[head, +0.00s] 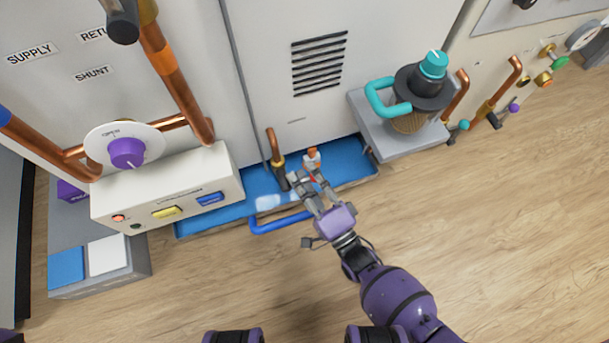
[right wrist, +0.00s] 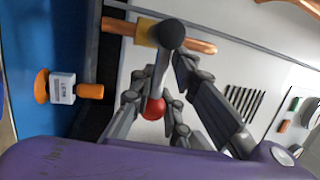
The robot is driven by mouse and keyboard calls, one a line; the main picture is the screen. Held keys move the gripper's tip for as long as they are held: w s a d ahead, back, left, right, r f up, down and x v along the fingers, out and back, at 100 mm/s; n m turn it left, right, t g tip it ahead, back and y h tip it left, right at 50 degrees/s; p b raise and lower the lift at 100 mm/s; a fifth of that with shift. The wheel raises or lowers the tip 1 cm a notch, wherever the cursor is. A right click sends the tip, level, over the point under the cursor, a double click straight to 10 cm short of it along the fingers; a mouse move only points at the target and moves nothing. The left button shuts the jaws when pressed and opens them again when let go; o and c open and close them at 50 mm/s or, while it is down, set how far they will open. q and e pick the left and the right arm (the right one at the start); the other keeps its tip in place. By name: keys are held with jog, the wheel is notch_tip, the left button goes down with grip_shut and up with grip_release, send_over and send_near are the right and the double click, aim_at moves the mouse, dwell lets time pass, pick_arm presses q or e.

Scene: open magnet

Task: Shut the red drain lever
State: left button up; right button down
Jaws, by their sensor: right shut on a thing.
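The drain lever is a grey bar with a red ball end (right wrist: 153,109) in the right wrist view. It runs from a black round hub (right wrist: 172,34) on a copper drain pipe (right wrist: 204,47) with a brass collar, and lies roughly crosswise to that pipe in this picture. My right gripper (right wrist: 157,92) is shut on the lever, with its fingers on either side of the bar near the ball. In the head view my right gripper (head: 304,181) reaches to the valve below the copper drain pipe (head: 271,145), hiding most of the lever. My left gripper is not in view.
A blue tray (head: 215,215) with a blue handle (head: 281,222) lies under the valve. A teal-handled canister (head: 425,85) is on the right. The floor in front is clear.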

jog(key=shift+s+d+f, duration=0.15)
jog(key=shift+d+f, duration=0.1)
jog(key=shift+f, duration=0.15)
jog(key=c, duration=1.8)
grip_release()
jog(key=shift+f, duration=0.1)
jog(key=shift+a+r, duration=0.1)
jog(key=shift+r, duration=0.1)
jog(key=v, duration=1.2)
jog(key=shift+r, duration=0.15)
